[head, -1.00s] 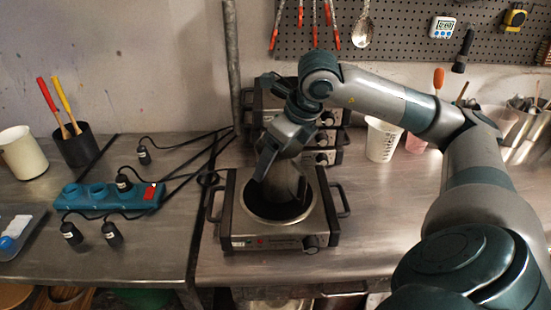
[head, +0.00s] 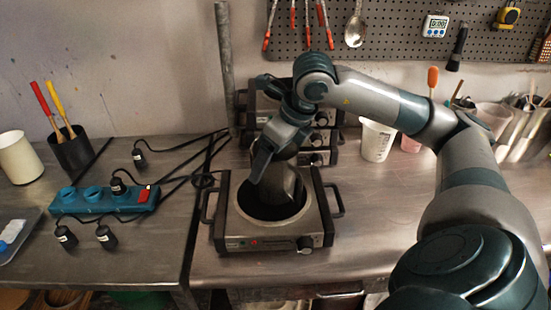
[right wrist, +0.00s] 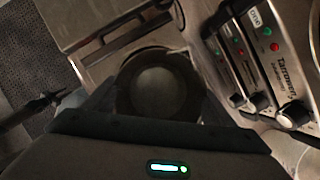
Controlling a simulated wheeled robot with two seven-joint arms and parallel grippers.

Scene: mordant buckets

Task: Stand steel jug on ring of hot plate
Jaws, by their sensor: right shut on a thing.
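The hot plate (head: 236,232) stands on the steel table in the middle of the head view, its dark round ring (head: 250,208) on top. The steel jug (head: 284,186) is over the ring, within its outline and slightly toward its right side. My right gripper (head: 264,164) is shut on the jug from the upper left and partly hides it. Whether the jug's base touches the ring cannot be told. In the right wrist view the jug's round opening (right wrist: 155,85) shows between the gripper's dark parts. My left gripper is not in view.
More hot plates (head: 322,158) are stacked behind; they also show in the right wrist view (right wrist: 270,70). A teal power strip (head: 105,200) with plugs and cables lies left. White and pink cups stand right. The table right of the hot plate is clear.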

